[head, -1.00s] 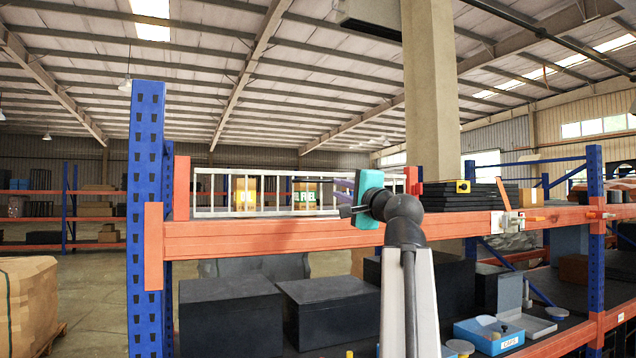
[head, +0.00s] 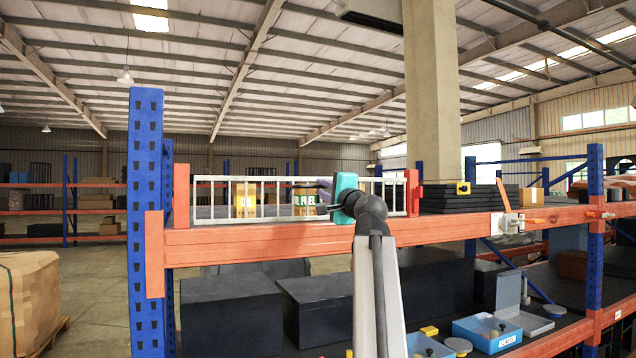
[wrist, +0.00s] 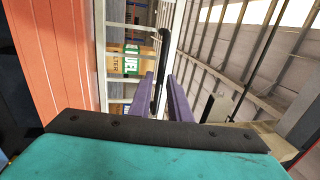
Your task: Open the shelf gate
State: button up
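The shelf gate (head: 222,197) is a white barred panel between two red posts on the top shelf level. It spans the bay and stands closed between the posts. My gripper (head: 324,197) is in front of the gate, right of its middle. In the wrist view my gripper (wrist: 161,92) has two purple fingers with a gap between them. The white gate rails (wrist: 115,60) are to the left of the fingers.
Boxes marked OIL (head: 246,199) and FUEL (head: 304,197) are behind the gate. An orange beam (head: 270,241) runs below it, and a blue upright (head: 145,200) stands at its left. Dark stacked trays (head: 468,198) lie to the right. Black boxes (head: 232,318) are on the lower shelf.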

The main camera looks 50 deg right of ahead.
jog(key=shift+p+x, duration=0.35)
jog(key=shift+x, duration=0.9)
grip_shut()
